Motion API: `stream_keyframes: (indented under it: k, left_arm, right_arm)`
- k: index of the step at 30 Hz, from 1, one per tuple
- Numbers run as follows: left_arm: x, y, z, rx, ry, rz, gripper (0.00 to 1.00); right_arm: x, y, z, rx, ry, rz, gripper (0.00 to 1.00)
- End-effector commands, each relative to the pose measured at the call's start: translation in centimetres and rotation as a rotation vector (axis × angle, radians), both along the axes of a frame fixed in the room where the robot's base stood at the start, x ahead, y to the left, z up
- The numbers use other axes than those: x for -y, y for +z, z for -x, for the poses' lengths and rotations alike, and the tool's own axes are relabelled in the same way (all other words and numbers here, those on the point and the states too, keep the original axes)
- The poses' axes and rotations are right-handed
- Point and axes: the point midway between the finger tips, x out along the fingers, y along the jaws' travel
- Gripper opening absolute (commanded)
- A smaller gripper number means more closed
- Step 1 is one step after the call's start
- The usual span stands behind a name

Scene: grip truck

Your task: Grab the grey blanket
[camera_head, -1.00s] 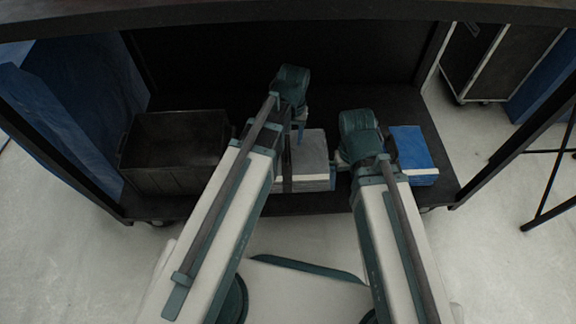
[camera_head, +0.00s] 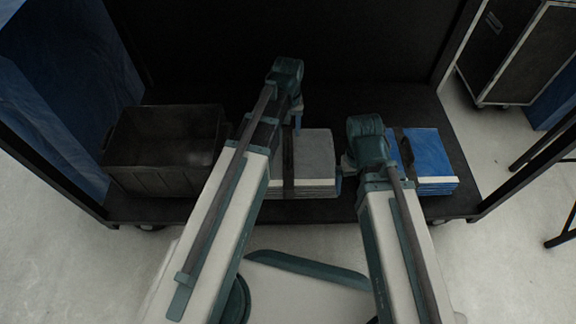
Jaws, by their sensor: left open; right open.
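The grey blanket (camera_head: 315,152) is a folded, layered stack on the dark shelf, with a black strap around its left part. My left arm crosses in front of its left end. My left gripper (camera_head: 297,116) is at the blanket's back edge, left of its middle, largely hidden behind my own wrist. My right gripper (camera_head: 347,162) is beside the blanket's right end. Both grippers are open and hold nothing that I can see. Whether either touches the blanket cannot be told.
A black open crate (camera_head: 160,178) stands left on the shelf (camera_head: 240,210). A folded blue blanket (camera_head: 428,155) with a black strap lies right of my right wrist. Dark posts frame the shelf at both sides. A black case (camera_head: 510,60) stands on the floor at right.

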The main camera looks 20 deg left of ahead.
Motion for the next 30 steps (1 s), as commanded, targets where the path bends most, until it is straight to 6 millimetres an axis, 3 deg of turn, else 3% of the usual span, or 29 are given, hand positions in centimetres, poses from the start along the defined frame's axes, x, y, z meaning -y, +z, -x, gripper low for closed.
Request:
stream_keyframes:
  k: [1,9,20,30]
  left_arm:
    - [0.0,-1.6,0.0,0.000,0.000,0.000,0.55]
    - [0.0,-4.9,0.0,0.000,0.000,0.000,0.55]
    - [0.0,-5.5,0.0,0.000,0.000,0.000,0.55]
    - [-0.1,-9.4,0.0,0.000,0.000,0.000,0.55]
  right_arm:
    - [0.0,-1.6,0.0,0.000,-0.002,0.000,1.00]
    - [0.0,-4.9,0.0,0.001,-0.011,0.000,1.00]
    - [0.0,-5.5,0.0,0.001,-0.013,0.000,1.00]
    - [0.0,-9.4,-0.1,0.004,-0.013,-0.001,1.00]
